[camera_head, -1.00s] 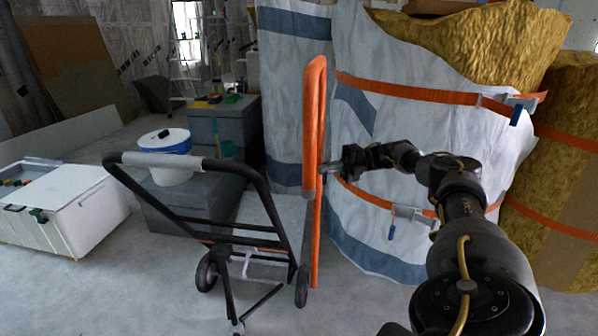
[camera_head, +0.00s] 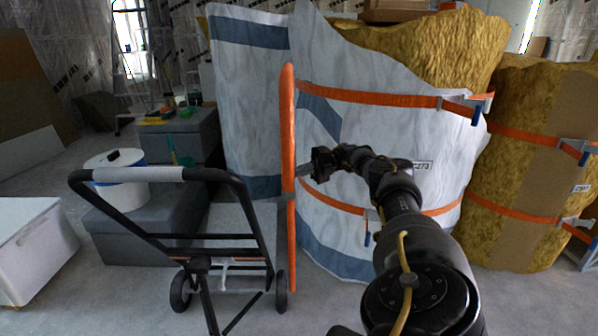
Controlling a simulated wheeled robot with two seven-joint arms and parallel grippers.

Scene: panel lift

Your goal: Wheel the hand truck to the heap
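A black tubular hand truck (camera_head: 252,225) with a grey grip bar and two wheels stands at lower left of centre. A tall orange upright frame (camera_head: 288,130) stands beside its right wheel, seen nearly edge-on; I cannot tell whether the two are joined. My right gripper (camera_head: 302,172) is at the orange frame's right side, at about mid-height. Its fingertips reach the frame, but their grip is too small to make out. My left gripper is out of view. I cannot single out a heap; large wrapped yellow bundles (camera_head: 410,60) stand behind my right arm.
A white chest (camera_head: 35,250) stands at the left edge. Grey boxes (camera_head: 150,220) with a white bucket (camera_head: 115,170) on them stand behind the hand truck. Orange straps (camera_head: 380,98) circle the bundles. Bare floor (camera_head: 110,300) shows in front of the boxes.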

